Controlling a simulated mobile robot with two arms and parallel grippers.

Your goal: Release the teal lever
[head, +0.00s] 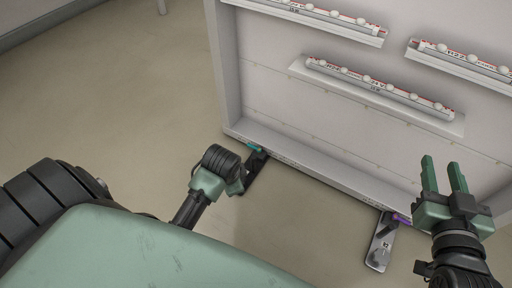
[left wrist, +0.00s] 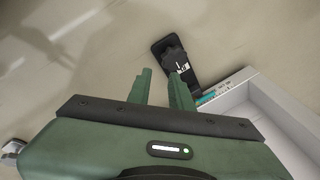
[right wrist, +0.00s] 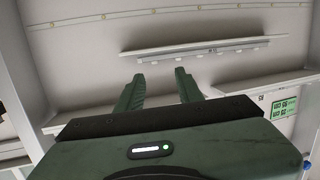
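The teal lever (head: 254,147) sits on a black foot bracket (head: 257,167) at the lower left corner of the white lightbox frame. It also shows in the left wrist view (left wrist: 207,97), partly hidden behind a finger. My left gripper (head: 236,186) is beside the bracket; its fingers are mostly hidden in the head view. In the left wrist view my left gripper (left wrist: 159,82) is open and empty, with the bracket (left wrist: 175,62) beyond the right finger. Contact with the lever cannot be told. My right gripper (head: 443,168) is open and empty in front of the frame's lower right.
The white lightbox frame (head: 232,75) holds several light strips (head: 375,90). The floor (head: 120,90) to the left is clear.

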